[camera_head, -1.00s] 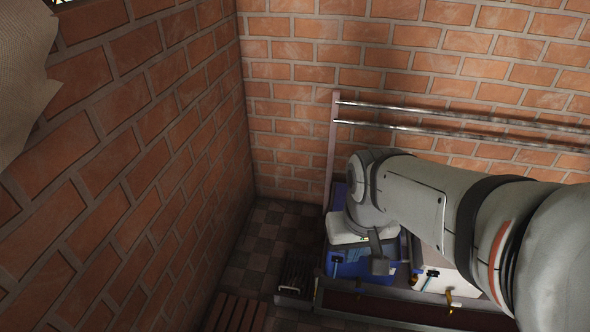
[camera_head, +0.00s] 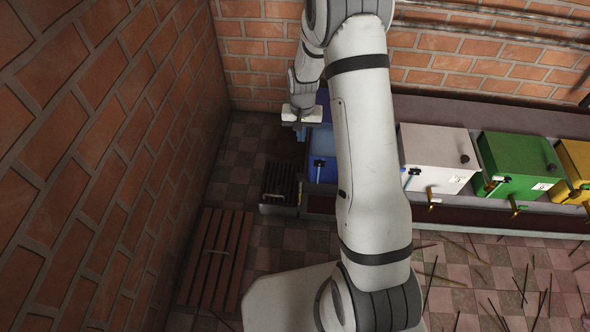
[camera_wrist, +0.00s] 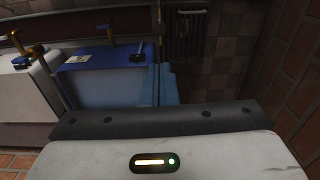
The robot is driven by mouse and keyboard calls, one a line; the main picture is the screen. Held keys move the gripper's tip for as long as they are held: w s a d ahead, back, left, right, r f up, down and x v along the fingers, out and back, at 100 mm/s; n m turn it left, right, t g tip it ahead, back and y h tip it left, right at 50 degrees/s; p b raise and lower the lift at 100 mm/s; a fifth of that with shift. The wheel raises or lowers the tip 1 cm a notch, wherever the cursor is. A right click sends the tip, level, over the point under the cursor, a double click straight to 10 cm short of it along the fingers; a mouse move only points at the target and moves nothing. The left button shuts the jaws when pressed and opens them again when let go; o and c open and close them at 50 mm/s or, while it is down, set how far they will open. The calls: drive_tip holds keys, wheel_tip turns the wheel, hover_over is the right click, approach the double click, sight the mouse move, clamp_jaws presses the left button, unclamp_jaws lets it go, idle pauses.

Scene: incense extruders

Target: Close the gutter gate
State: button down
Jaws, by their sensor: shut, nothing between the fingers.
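A dark slatted grate (camera_head: 280,182) with a light handle bar sits low in a frame at the left end of the box row. It also shows at the top of the wrist view (camera_wrist: 185,35). I cannot tell for certain which is the gutter gate; the dark grate looks likelier. My gripper (camera_head: 301,128) is shut and empty, above and behind the dark grate and beside the blue box. Its blue fingers (camera_wrist: 160,82) are together in the wrist view.
A blue box (camera_head: 322,168), a white box (camera_head: 436,158), a green box (camera_head: 518,167) and a yellow box (camera_head: 575,160) stand in a row on a ledge. The brick wall (camera_head: 110,130) is close on the left. Thin sticks (camera_head: 520,285) litter the floor at right.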

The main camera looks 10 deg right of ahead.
hover_over(299, 175)
wheel_tip(299, 175, down, 8)
drive_tip(key=shift+m, duration=0.3)
wheel_tip(299, 175, down, 14)
drive_tip(key=b, duration=0.5)
drive_tip(key=shift+w+r, duration=0.1)
drive_tip(key=shift+r, duration=0.05)
wheel_tip(299, 175, down, 5)
drive_tip(key=b, duration=0.3)
drive_tip(key=shift+r, duration=0.15)
wheel_tip(299, 175, up, 15)
drive_tip(key=p, duration=0.6)
drive_tip(key=shift+f, duration=0.2)
